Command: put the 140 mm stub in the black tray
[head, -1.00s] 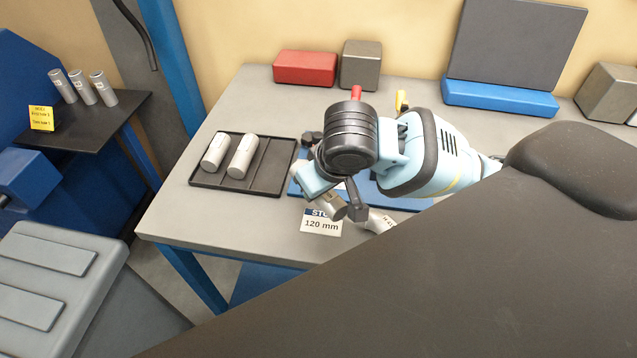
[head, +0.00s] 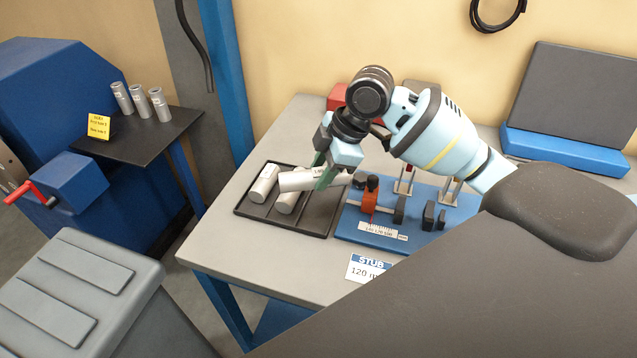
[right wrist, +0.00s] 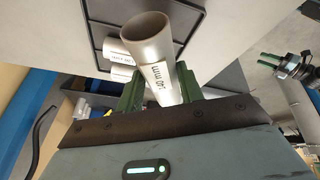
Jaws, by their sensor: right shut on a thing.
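My right gripper (head: 322,170) is shut on a pale cylindrical stub (head: 298,181). In the right wrist view the gripper (right wrist: 160,90) holds this stub (right wrist: 152,52), whose label reads 140 mm. The black tray (head: 318,217) lies on the grey table. The held stub is over the tray, lying across above the stubs there; whether it touches them I cannot tell. Two similar stubs, one at the left (head: 262,185) and one in the middle (head: 286,204), lie in the tray. The tray also shows in the right wrist view (right wrist: 195,25).
A blue board (head: 425,240) with an orange-red clamp (head: 370,197), posts and a scale stands right of the tray. A "STUB 120 mm" card (head: 366,268) is at the table's front. A red box (head: 336,97) stands behind. Several stubs (head: 140,101) stand on a dark side shelf.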

